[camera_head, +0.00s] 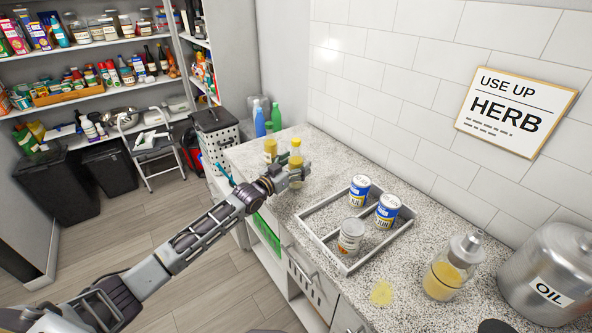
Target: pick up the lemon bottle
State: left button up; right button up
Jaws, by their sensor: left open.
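My left gripper (287,177) reaches in over the counter from the left. Its fingers are open around a yellow bottle-like item (296,169), which stands on the counter and is partly covered by the fingers. The item's upper part has a yellow top (296,144); I cannot tell whether this is one bottle or two in line. Another yellow container (270,148) stands just left of it. No label is readable, so I cannot tell for certain which is the lemon bottle. My right gripper is not in view.
A grey divided tray (323,238) with several cans (388,210) is right of the gripper. A yellow spill (381,292), a glass bottle (447,270) and an OIL canister (550,275) are nearer. Green and blue bottles (260,122) stand at the far end. A tiled wall bounds the counter.

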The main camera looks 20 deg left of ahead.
aim_at(295, 140)
pick_arm(q)
jog(key=shift+r, duration=0.1)
jog(key=c, duration=1.2)
notch_tip(295, 140, up, 9)
jog(key=shift+r, duration=0.5)
dwell(0.4)
